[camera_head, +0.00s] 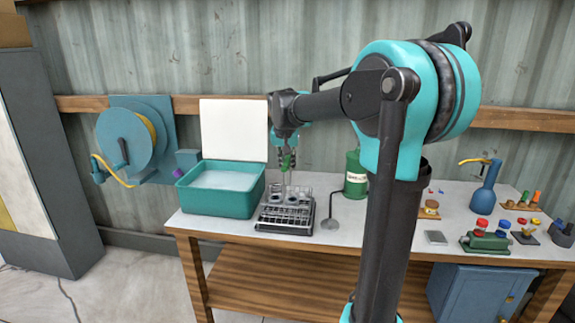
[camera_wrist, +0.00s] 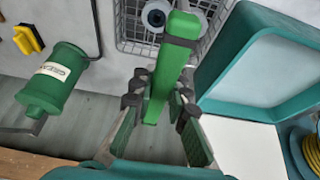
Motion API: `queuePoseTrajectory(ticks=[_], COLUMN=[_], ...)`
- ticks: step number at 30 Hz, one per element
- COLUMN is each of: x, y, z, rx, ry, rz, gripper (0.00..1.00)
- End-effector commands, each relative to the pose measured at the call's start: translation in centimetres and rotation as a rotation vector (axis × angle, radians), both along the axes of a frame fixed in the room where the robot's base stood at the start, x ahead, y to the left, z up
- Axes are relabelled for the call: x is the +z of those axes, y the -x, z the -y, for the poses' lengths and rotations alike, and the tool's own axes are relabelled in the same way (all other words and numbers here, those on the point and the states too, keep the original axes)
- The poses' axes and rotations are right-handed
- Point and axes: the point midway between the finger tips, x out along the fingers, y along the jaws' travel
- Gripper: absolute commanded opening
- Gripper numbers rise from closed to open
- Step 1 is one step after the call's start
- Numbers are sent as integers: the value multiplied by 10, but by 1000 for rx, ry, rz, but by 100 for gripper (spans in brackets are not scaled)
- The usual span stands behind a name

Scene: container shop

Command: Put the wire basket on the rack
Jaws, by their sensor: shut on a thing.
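The wire basket (camera_wrist: 128,44) has a green upright handle (camera_wrist: 174,70) and holds grey ring-shaped parts (camera_wrist: 155,15). My gripper (camera_wrist: 160,98) is shut on the green handle, with one finger on each side. In the head view my gripper (camera_head: 288,152) points down above the left part of the bench, and the basket (camera_head: 287,197) hangs or stands below it. The dark slotted rack (camera_head: 285,225) lies at the basket's position, right of the green tub. I cannot tell whether the basket touches the rack.
A green tub of pale liquid (camera_head: 222,190) stands close on the left, before a white panel (camera_head: 234,130). A small stand (camera_head: 331,222) and green canister (camera_head: 355,175) are on the right. A hose reel (camera_head: 130,140) hangs on the wall. The bench front (camera_head: 345,243) is clear.

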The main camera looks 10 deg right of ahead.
Motion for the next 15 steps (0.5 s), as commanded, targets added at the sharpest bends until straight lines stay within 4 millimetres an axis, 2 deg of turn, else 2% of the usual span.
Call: queuePoseTrajectory(ticks=[2, 3, 7, 15], x=[-2, -2, -2, -1], y=[0, 0, 0, 0], z=[0, 0, 0, 0], rx=[0, 0, 0, 0], ry=[0, 0, 0, 0], rz=[0, 0, 0, 0], gripper=[0, 19, 35, 36])
